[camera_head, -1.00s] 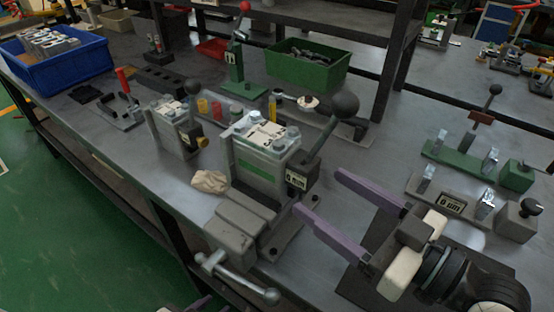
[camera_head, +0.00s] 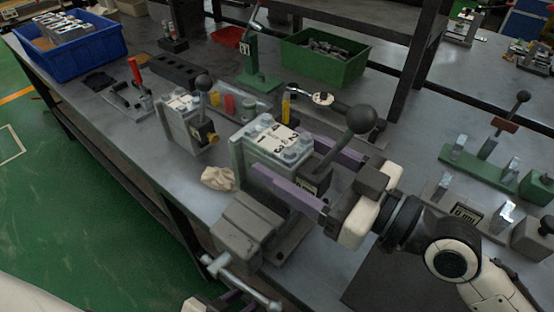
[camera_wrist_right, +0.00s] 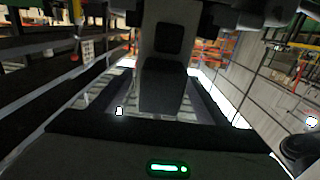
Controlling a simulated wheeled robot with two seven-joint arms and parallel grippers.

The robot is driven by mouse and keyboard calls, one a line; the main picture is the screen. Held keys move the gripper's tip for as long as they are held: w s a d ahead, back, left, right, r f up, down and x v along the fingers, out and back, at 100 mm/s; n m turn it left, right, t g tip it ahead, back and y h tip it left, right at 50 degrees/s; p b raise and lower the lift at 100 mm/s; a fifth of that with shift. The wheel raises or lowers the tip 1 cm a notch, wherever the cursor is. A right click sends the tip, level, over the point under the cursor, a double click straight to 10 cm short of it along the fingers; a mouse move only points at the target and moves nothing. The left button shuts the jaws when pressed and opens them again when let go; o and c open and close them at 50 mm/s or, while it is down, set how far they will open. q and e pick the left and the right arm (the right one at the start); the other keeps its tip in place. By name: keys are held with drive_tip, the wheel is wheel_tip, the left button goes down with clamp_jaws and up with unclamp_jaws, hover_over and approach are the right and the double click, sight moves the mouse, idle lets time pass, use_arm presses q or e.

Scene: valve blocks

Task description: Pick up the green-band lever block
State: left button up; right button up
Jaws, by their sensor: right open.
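The green-band lever block (camera_head: 262,150) stands in the grey vise (camera_head: 245,228) at the table's front edge, with a numbered pale top plate and a dark ball lever (camera_head: 361,118) leaning right. Its green band is hidden behind a purple finger. My right gripper (camera_head: 278,152) is open, coming from the right, with one finger across the block's front side and the other along its far right side. I cannot tell whether they touch it. Part of my left gripper (camera_head: 228,300) shows at the bottom edge, cut off.
A similar smaller lever block (camera_head: 182,118) stands to the left. A crumpled beige cloth (camera_head: 218,178) lies left of the vise. A blue crate (camera_head: 88,45) and a green bin (camera_head: 318,62) stand behind. Green and grey fixtures (camera_head: 480,165) are at the right.

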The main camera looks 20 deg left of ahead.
sight(277, 145)
drive_tip(key=shift+x, duration=1.55)
clamp_jaws()
drive_tip(key=shift+r, duration=0.4)
